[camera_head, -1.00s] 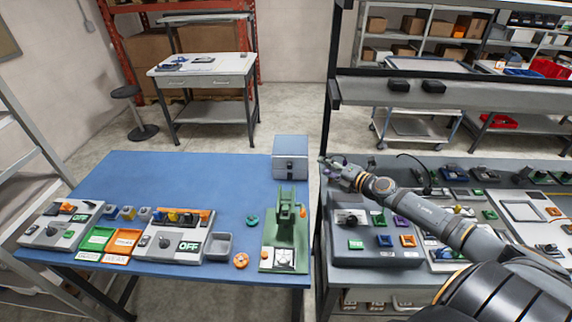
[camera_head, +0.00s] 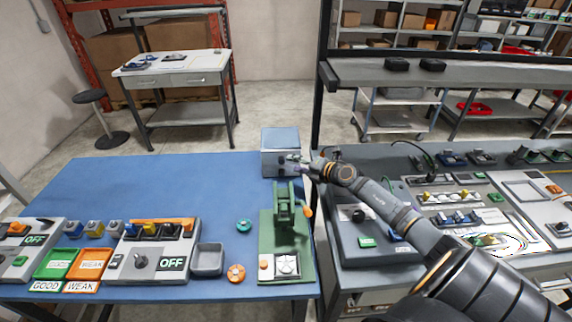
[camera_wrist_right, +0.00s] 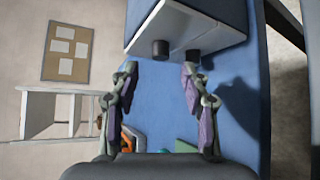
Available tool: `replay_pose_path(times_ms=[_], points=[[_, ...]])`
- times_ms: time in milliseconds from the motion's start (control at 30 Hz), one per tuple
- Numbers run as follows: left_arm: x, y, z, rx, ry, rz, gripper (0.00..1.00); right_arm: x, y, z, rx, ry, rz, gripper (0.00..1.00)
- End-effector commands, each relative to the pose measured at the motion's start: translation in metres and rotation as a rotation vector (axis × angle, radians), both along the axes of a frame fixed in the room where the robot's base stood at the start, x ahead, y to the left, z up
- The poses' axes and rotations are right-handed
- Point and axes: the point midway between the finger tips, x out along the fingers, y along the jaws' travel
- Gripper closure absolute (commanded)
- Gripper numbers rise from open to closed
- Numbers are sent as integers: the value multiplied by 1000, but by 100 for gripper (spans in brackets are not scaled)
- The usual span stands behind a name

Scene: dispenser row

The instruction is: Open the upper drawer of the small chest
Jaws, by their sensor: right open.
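The small chest (camera_head: 281,139) is a grey-blue box at the back right of the blue table. In the right wrist view its pale front (camera_wrist_right: 185,30) is seen sideways, with two dark knobs. The upper drawer's knob (camera_wrist_right: 161,49) is on the left there, the lower drawer's knob (camera_wrist_right: 193,57) on the right. Both drawers look shut. My right gripper (camera_head: 301,164) is at the chest's front. In the wrist view its open, empty fingers (camera_wrist_right: 160,82) point at the chest, the upper knob lying just beyond the gap between them. My left gripper is out of view.
A green press (camera_head: 284,240) stands on the blue table (camera_head: 150,185) just in front of the chest. A grey tray (camera_head: 208,260), an orange ring (camera_head: 236,273) and a teal ring (camera_head: 244,225) lie left of it. The table left of the chest is clear.

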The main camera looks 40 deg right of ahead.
Motion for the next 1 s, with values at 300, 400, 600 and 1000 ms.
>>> replay_pose_path(times_ms=[300, 400, 600, 1000], points=[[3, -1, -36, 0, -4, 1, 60, 47, 10, -20, 1, -1, 0, 54], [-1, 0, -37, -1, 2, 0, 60, 51, 11, -20, 0, 1, 1, 54], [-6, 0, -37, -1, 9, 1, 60, 51, 12, -19, -1, 1, 1, 54], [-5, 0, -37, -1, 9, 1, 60, 51, 11, -19, -1, 1, 1, 100]])
